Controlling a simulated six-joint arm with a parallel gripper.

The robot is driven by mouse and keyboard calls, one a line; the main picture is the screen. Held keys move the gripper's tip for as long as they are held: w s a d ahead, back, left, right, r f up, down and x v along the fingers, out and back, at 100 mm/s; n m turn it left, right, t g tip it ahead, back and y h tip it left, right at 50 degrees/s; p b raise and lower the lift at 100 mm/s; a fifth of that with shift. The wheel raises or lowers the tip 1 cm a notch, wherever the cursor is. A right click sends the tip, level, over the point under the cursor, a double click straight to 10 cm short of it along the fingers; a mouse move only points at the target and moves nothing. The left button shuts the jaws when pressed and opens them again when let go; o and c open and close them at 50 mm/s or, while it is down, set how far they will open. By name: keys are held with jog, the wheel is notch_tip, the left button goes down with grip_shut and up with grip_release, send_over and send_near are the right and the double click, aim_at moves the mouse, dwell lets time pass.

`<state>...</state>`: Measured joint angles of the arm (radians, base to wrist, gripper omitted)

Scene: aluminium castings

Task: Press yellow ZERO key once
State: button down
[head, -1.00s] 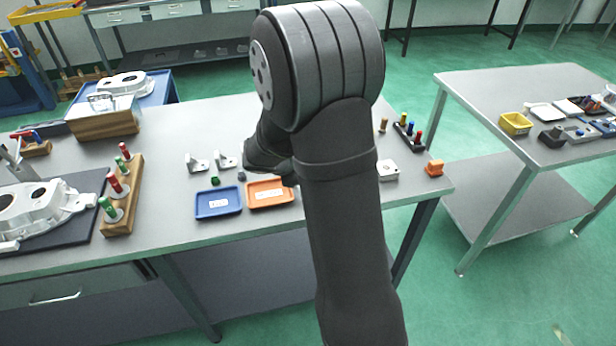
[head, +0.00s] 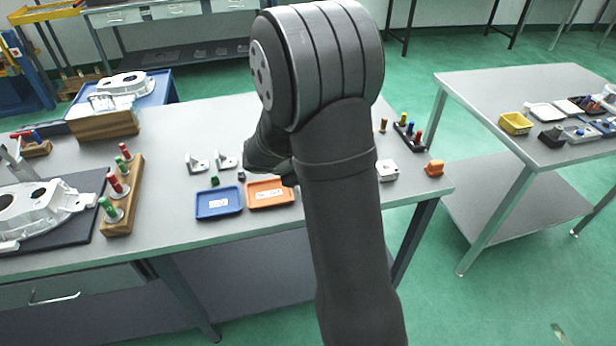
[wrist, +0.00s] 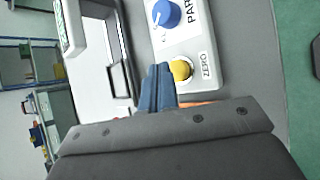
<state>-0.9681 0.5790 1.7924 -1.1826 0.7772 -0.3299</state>
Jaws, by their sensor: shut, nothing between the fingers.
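The yellow ZERO key (wrist: 181,69) is a round button on a light grey panel (wrist: 205,45), beside a white label reading ZERO. My gripper (wrist: 160,72) shows in the wrist view with its blue-grey fingers closed together and empty. In the picture the fingertips are just left of the yellow key. I cannot tell whether they touch it or stand above the panel. In the head view my arm hides the key and my fingers.
A blue knob (wrist: 166,13) is on the same panel, above the key in the wrist view.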

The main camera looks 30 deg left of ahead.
jog(key=shift+f, duration=0.4)
jog(key=shift+f, duration=0.45)
dwell(0.6)
jog(key=shift+r, duration=0.9)
jog(key=shift+r, duration=0.1)
jog(key=shift+r, duration=2.4)
jog(key=shift+f, duration=0.1)
notch_tip(320, 180, up, 4)
